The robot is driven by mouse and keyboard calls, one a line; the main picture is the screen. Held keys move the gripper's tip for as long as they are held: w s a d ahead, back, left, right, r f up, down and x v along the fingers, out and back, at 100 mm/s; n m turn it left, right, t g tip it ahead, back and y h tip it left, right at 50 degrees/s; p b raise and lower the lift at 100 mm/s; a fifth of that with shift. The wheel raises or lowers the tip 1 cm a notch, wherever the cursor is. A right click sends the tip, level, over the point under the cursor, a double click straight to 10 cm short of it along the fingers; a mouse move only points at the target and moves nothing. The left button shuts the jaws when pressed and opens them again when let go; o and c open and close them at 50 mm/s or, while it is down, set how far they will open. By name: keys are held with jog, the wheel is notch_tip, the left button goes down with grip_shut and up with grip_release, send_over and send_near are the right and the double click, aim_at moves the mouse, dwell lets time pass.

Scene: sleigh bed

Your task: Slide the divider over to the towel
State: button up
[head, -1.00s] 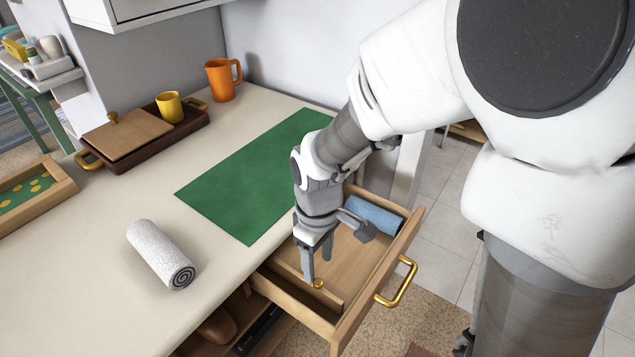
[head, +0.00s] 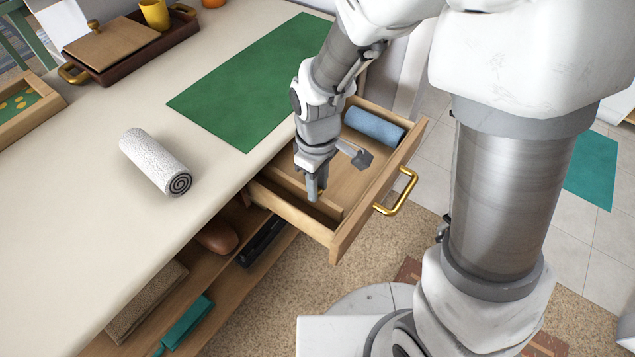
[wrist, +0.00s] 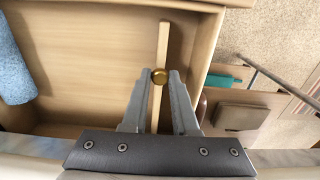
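The drawer (head: 338,246) stands pulled out from under the counter. A thin wooden divider (head: 336,211) runs across its inside; it also shows in the wrist view (wrist: 162,45) with a round gold knob (wrist: 159,76) on top. A rolled blue towel (head: 374,125) lies in the drawer, apart from the divider; it also shows at the left of the wrist view (wrist: 12,65). My gripper (head: 316,196) is lowered into the drawer. In the wrist view its fingers (wrist: 161,76) are apart, one on each side of the knob; contact cannot be told.
The drawer has a gold handle (head: 398,194) on its front. Bare drawer floor (wrist: 95,55) lies between divider and towel. A white roll (head: 156,162) and a green mat (head: 240,90) lie on the counter. A shelf below holds a brown object (head: 217,237).

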grip_shut()
dwell(0.9)
jog(key=w+d+p, duration=0.1)
jog(key=w+d, duration=0.2)
jog(key=w, duration=0.1)
jog(key=w+d+p, duration=0.1)
jog(key=w+d, duration=0.2)
jog(key=w, duration=0.2)
jog(key=w+d+p, duration=0.1)
jog(key=w+d, duration=0.3)
jog(key=w, duration=0.1)
jog(key=o, duration=0.8)
grip_release()
jog(key=shift+s, duration=0.1)
notch_tip(320, 180, up, 18)
jog(key=p, duration=0.5)
jog(key=shift+f, duration=0.25)
